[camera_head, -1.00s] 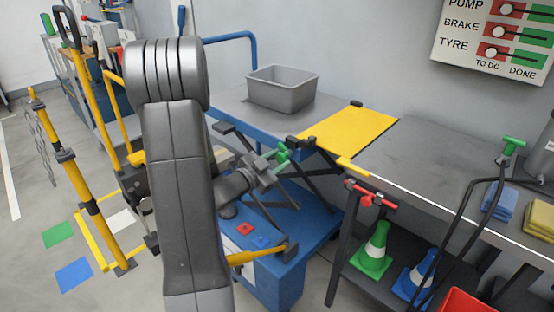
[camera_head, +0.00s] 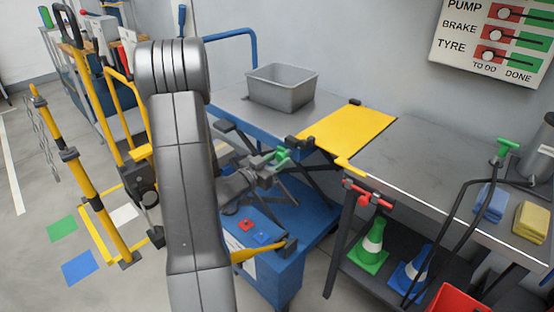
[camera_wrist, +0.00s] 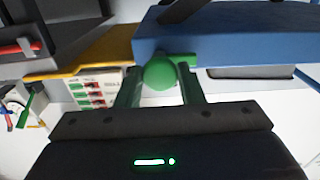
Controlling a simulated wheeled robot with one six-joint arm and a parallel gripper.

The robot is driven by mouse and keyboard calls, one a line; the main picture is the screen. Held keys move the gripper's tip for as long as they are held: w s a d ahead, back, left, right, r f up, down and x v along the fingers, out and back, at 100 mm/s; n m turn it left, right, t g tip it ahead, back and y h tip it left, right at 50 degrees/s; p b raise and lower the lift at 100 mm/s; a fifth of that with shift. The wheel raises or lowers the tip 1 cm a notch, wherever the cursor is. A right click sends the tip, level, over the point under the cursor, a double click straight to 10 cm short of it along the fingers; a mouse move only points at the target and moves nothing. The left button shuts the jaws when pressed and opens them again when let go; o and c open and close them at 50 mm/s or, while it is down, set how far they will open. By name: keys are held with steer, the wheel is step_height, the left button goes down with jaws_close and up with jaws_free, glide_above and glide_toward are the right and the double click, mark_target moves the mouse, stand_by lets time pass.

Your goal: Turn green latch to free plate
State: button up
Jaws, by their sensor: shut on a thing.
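The green latch (camera_head: 283,155) is at the front edge of the blue lift table, beside the near left corner of the yellow plate (camera_head: 350,130). The plate lies flat, bridging from the lift table to the grey bench. My gripper (camera_head: 271,161) reaches the latch from the left and front. In the wrist view my gripper (camera_wrist: 160,90) has its two fingers on either side of the latch's round green knob (camera_wrist: 159,74), shut on it. A green arm of the latch runs to the right of the knob. The latch's pivot is hidden.
A grey bin (camera_head: 283,88) stands on the blue lift table. The grey bench (camera_head: 430,165) holds blue and yellow cloths. A red handle (camera_head: 368,195) sticks out below its front edge. Cones stand on the shelf below. A yellow post (camera_head: 90,205) stands left.

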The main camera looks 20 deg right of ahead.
steer(key=o, duration=1)
steer(key=p+v, duration=0.1)
steer(key=v, duration=1.3)
steer(key=shift+d, duration=0.1)
steer(key=b+x, duration=0.1)
steer(key=x, duration=1.2)
steer(key=shift+w+d, duration=0.2)
steer(key=shift+d, duration=0.15)
steer(key=shift+a, duration=0.15)
